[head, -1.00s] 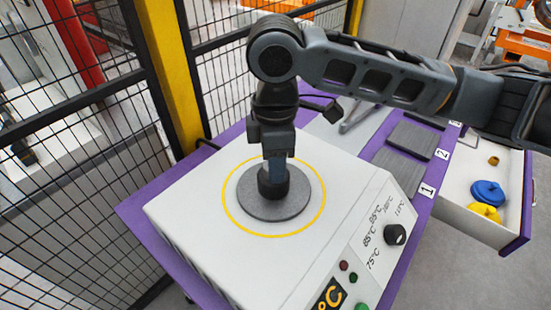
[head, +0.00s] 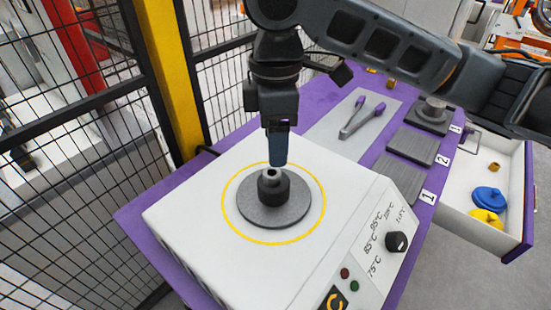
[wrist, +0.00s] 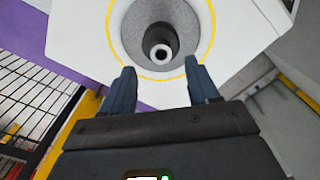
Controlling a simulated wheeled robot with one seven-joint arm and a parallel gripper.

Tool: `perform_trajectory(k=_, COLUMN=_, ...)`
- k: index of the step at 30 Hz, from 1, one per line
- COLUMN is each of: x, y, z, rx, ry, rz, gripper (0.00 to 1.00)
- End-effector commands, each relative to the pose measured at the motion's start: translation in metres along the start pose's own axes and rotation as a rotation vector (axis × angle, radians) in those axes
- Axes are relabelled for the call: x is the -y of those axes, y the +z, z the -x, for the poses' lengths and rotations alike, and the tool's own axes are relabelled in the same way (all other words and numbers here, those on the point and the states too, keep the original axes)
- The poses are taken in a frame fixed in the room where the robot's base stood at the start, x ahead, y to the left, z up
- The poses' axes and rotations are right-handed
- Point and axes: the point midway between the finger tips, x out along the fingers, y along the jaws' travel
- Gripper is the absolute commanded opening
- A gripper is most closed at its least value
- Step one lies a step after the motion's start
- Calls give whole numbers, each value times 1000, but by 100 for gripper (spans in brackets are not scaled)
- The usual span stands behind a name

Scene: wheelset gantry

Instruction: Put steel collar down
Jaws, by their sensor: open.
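The steel collar (head: 273,187) is a short dark cylinder with a lighter bore at its top. It stands upright on the round grey plate (head: 255,212) of the white heater, inside a yellow ring. In the wrist view the collar (wrist: 161,41) shows from above, with the grey plate (wrist: 134,32) around it. My gripper (head: 278,163) is just above the collar and apart from it. In the wrist view my gripper (wrist: 163,84) has its two fingers spread, with nothing between them.
The white heater (head: 190,210) has a temperature knob (head: 397,241) at its right. Behind are tongs (head: 361,117) and numbered grey pads (head: 412,146). An open drawer (head: 480,165) holds blue and yellow parts. A black mesh fence (head: 80,190) stands at the left.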

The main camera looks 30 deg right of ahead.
Motion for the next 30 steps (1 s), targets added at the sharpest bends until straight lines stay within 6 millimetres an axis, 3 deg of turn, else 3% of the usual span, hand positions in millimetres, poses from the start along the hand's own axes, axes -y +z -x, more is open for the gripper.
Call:
perform_trajectory(k=6, x=0, y=0, z=37, rx=0, ry=2, rz=2, gripper=60)
perform_trajectory(k=10, x=0, y=0, z=48, rx=0, ry=1, rz=2, gripper=60)
perform_trajectory(k=30, x=0, y=0, z=52, rx=0, ry=0, rz=1, gripper=60)
